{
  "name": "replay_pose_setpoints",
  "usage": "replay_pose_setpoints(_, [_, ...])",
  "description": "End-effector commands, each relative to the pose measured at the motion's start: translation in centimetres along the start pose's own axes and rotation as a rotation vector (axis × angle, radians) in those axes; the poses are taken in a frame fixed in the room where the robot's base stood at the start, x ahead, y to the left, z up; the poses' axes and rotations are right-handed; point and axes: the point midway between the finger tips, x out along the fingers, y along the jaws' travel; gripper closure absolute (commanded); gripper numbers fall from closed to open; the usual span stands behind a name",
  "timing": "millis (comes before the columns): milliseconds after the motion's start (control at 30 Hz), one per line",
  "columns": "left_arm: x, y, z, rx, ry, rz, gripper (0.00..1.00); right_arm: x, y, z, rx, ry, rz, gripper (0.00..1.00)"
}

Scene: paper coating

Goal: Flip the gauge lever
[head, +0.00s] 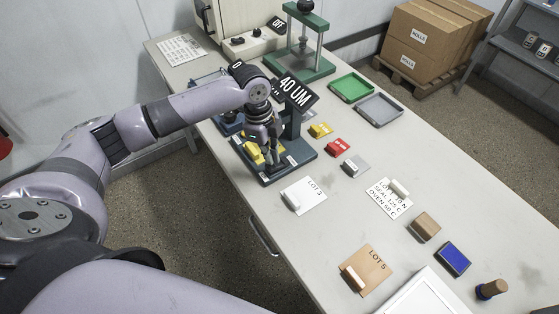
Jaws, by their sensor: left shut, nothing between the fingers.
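A yellow part (253,150) shows on the base just left of the fingers. The gripper and wrist hide part of the gauge, and I cannot make out the lever for certain. My right gripper is not in view.
On the table (330,225) lie a "LOT 3" sheet (307,194), yellow, red and grey blocks, a green tray (351,87), a grey tray (379,109), and a blue pad (453,259). A green press (300,50) stands behind. Bare tabletop lies at the front centre.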

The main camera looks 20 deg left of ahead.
Motion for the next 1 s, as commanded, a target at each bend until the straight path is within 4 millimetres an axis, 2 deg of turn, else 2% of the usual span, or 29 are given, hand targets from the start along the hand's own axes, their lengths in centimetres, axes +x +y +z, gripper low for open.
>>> replay_pose_setpoints(1000, [1.6, 0.0, 0.2, 0.0, 0.0, 0.001, 1.0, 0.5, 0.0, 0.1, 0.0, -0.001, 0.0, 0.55])
